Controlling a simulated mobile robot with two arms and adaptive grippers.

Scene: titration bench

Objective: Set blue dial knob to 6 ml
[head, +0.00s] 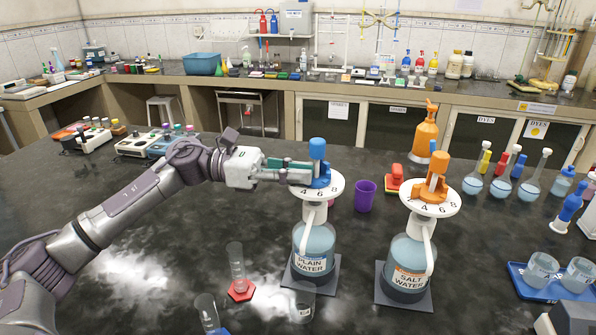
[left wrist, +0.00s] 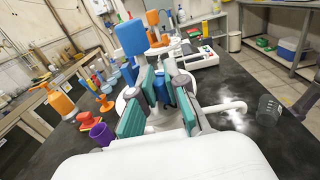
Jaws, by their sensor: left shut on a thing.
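The blue dial knob (head: 322,181) sits on a white numbered disc (head: 334,191) on top of the plain water bottle (head: 314,245). A tall blue cap (head: 318,149) rises above it; it also shows in the left wrist view (left wrist: 132,37). My left gripper (head: 308,174) reaches in from the left and is shut on the blue knob. In the left wrist view its teal finger pads (left wrist: 133,118) stand on both sides of the blue part. Some disc numbers show, but the knob's exact setting is too small to tell. My right gripper is not in view.
The salt water bottle (head: 407,265) with an orange knob (head: 432,188) stands to the right. A purple cup (head: 365,195) and a red object (head: 394,181) are between and behind. A clear beaker (head: 303,303) and a cylinder on a red base (head: 240,290) stand in front.

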